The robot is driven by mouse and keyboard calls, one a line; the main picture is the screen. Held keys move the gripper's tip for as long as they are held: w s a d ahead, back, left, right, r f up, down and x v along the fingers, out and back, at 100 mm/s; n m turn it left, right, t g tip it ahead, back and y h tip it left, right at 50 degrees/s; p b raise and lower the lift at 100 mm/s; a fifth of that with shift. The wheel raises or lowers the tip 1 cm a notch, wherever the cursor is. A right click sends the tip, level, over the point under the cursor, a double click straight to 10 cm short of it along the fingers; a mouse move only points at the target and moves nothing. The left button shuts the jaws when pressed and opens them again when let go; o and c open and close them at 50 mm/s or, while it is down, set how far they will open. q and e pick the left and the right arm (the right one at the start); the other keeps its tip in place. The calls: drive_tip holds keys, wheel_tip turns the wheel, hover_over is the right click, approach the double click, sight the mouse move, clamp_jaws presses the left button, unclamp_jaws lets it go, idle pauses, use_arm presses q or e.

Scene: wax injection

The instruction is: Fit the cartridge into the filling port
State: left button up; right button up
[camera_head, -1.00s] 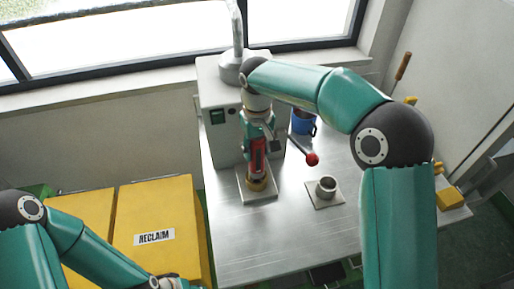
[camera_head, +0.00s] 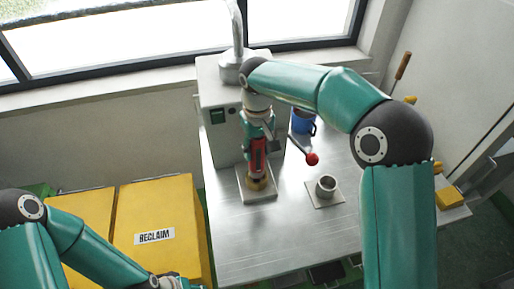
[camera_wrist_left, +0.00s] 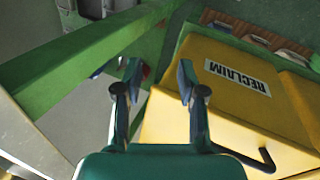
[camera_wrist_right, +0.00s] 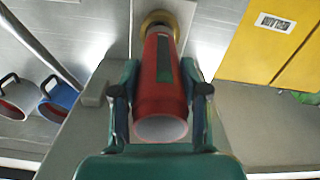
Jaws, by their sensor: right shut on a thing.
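The red cartridge (camera_head: 258,158) stands roughly upright in front of the grey machine; it also shows in the right wrist view (camera_wrist_right: 161,90), with a dark strip along its side and an open, pale near end. My right gripper (camera_wrist_right: 160,95) is shut around it, one finger on each side. The brass filling port (camera_head: 257,184) is at the cartridge's lower end and shows as a ring in the right wrist view (camera_wrist_right: 158,22). The two are in line and look touching or nearly so; I cannot tell how deep the cartridge sits. My left gripper (camera_wrist_left: 160,75) is open and empty, away from the bench near the yellow bins.
The grey machine (camera_head: 221,125) has a lever with a red knob (camera_head: 312,159) right of the cartridge. A small metal cup (camera_head: 326,185) stands on a plate, and a blue mug (camera_head: 303,122) behind. Yellow RECLAIM bins (camera_head: 160,215) stand left. The bench front (camera_head: 265,240) is clear.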

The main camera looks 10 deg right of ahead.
sight(257, 160)
drive_tip(key=shift+f+b, duration=1.55)
drive_tip(key=shift+f, duration=0.75)
drive_tip(key=o, duration=1.4)
drive_tip(key=shift+r, duration=0.1)
wheel_tip(257, 160, up, 12)
drive_tip(key=shift+f, duration=0.1)
